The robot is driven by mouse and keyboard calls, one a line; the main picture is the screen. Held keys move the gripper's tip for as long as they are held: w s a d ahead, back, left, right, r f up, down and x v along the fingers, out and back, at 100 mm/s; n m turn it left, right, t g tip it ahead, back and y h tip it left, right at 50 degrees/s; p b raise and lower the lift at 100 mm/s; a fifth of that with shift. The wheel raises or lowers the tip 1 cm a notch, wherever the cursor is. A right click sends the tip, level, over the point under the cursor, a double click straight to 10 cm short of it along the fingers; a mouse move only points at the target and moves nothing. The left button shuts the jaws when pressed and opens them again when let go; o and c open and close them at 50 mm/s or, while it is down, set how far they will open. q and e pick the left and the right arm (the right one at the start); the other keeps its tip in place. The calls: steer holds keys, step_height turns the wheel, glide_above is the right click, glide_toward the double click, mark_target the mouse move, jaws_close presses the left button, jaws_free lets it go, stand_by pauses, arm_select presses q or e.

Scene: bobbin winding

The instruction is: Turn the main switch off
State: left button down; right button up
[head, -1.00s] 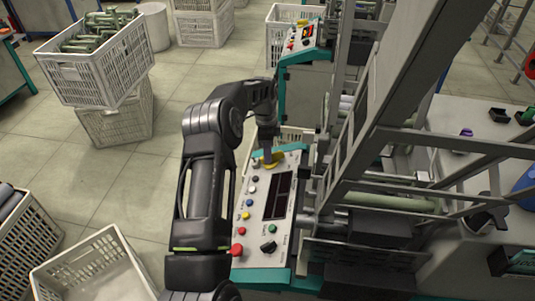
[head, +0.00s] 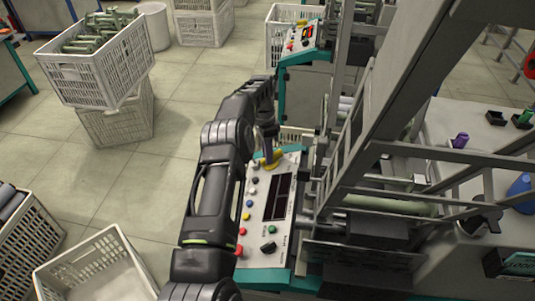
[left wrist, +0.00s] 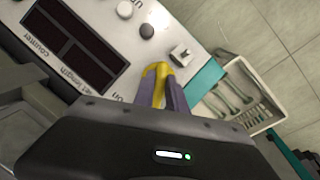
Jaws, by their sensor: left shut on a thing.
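The control panel (head: 288,163) slopes on the teal-edged machine in the middle of the head view. It also fills the upper left of the left wrist view (left wrist: 105,14). The yellow main switch (head: 272,162) sits at the panel's far end. In the left wrist view its yellow handle (left wrist: 160,70) stands between the purple-grey fingers. My left gripper (head: 269,152) reaches down onto it and is shut on it; it also shows in the left wrist view (left wrist: 160,95). The fingers hide part of the switch and its marking. My right gripper is not in view.
The panel carries several coloured buttons, a black knob (head: 268,247) and a dark display (head: 277,198). A grey toggle (left wrist: 181,55) stands close to my fingers. Machine rails and uprights (head: 345,170) crowd the right. Crates (head: 95,270) stand on the floor at left.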

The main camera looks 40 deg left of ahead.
arm_select(q)
steer(key=c, duration=1.4)
jaws_free()
steer(key=shift+o, duration=0.2)
steer(key=p+v, duration=0.3)
steer(key=d+p+v, duration=0.1)
steer(key=p+v, duration=0.1)
steer(key=s+p+v, duration=0.1)
steer(key=p+v, duration=0.2)
steer(key=shift+d+r+p, duration=0.2)
steer(key=shift+r+p, duration=0.1)
steer(key=shift+r, duration=0.25)
steer(key=shift+r+p, duration=0.55)
steer(key=shift+p, duration=0.05)
